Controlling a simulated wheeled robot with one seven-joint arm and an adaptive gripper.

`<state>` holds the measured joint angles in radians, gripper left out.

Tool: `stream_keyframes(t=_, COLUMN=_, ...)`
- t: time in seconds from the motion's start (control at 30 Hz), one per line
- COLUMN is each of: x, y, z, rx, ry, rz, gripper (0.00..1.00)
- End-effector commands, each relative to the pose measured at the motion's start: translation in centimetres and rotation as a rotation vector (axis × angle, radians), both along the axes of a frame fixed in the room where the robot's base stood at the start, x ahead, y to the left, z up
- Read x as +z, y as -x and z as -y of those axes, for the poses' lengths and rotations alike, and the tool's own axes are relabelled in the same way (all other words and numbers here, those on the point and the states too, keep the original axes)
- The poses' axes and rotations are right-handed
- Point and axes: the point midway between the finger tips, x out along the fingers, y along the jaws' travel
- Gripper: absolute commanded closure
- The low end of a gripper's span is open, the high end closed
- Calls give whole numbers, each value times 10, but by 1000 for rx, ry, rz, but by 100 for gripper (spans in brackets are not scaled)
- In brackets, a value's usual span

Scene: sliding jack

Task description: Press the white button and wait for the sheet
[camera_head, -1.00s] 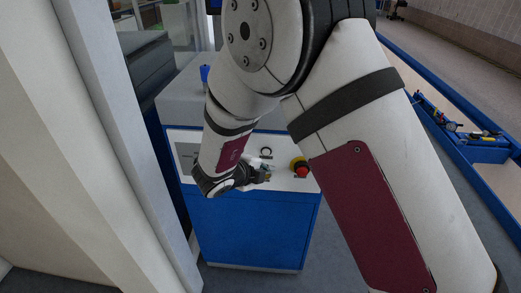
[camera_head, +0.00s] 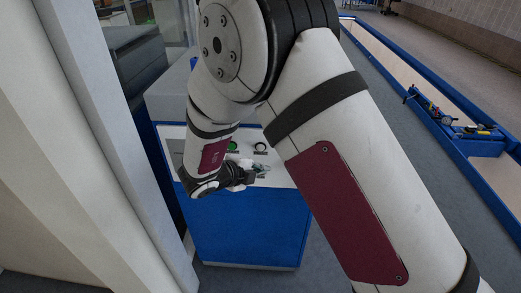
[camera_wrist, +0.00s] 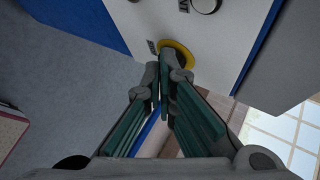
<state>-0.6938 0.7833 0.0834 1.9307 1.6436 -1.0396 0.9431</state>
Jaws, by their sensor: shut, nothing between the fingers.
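The white button (camera_head: 260,146), set in a black ring, is on the white top panel of a blue cabinet. It also shows at the top edge of the wrist view (camera_wrist: 204,4), partly cut off. My gripper (camera_head: 263,170) is shut and empty over the panel, in front of the white button and apart from it in the picture. In the wrist view the fingertips (camera_wrist: 164,62) overlap a yellow ring (camera_wrist: 180,50) on the panel. I cannot tell how high they are above it. No sheet can be made out.
A green button (camera_head: 232,147) is left of the white one. The blue cabinet (camera_head: 250,225) stands beside a pale wall panel (camera_head: 105,150) at left. A long blue-edged bench (camera_head: 440,90) with a tool tray (camera_head: 458,128) runs along the right. Grey floor lies between.

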Motion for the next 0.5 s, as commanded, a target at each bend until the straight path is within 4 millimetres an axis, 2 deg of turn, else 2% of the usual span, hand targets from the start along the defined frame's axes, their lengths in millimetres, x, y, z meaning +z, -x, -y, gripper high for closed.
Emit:
stream_keyframes(t=0.03, x=-3, y=-11, z=0, rx=-2, ry=-2, rz=2, gripper=100)
stream_keyframes(t=0.2, x=-3, y=-33, z=1, rx=-1, ry=-3, rz=2, gripper=100)
stream_keyframes(t=0.5, x=0, y=-55, z=2, rx=0, ry=-1, rz=1, gripper=100)
